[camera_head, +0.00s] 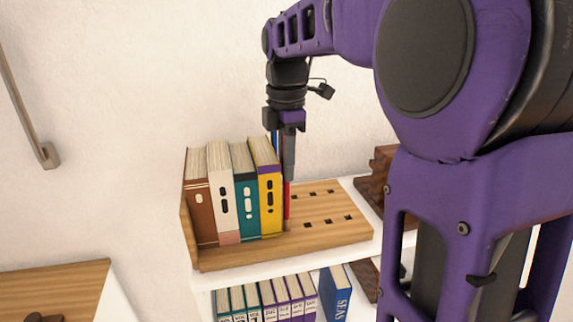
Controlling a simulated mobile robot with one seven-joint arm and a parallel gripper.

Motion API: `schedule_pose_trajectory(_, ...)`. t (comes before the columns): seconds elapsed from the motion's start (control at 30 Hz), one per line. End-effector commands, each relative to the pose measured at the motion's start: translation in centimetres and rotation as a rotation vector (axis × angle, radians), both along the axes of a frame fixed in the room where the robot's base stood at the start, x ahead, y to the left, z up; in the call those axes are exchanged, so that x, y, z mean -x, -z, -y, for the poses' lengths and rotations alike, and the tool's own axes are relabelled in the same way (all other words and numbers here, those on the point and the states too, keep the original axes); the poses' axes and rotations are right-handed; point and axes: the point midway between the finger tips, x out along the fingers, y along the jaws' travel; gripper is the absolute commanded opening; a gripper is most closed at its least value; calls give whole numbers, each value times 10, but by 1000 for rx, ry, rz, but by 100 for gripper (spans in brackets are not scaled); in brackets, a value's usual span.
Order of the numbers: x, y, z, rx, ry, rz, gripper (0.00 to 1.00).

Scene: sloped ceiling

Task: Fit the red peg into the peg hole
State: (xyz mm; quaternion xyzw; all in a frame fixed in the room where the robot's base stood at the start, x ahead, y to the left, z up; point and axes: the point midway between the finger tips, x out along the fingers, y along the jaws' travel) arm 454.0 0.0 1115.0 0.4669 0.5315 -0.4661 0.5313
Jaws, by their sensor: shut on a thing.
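The red peg (287,203) shows as a narrow upright red strip just right of the yellow book. My gripper (287,165) points down over it and is shut on it. The gripper partly hides the peg's upper part. The wooden board (345,236) has two rows of small dark peg holes (309,223) to the right of the peg. The peg's lower end is close to the board by the book. I cannot tell whether it touches the board or sits in a hole.
Brown, white, teal and yellow books (268,200) stand upright on the board's left part. The board lies on a white shelf (368,250). A dark brown wooden object (373,188) is at the right. More books (270,300) stand below. The board's right part is free.

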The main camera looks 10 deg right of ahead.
Motion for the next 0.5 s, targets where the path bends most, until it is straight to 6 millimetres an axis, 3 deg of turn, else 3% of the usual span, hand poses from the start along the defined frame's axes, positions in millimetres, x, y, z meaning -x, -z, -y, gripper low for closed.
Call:
schedule_pose_trajectory(0.03, 0, 3, 0, 0, 0, -1, 0)
schedule_pose_trajectory(0.07, 0, 3, 0, 0, 0, 0, 18)
schedule_pose_trajectory(0.2, 0, 2, 0, 0, 0, 0, 43)
schedule_pose_trajectory(0.5, 0, 1, 0, 0, 0, 0, 46)
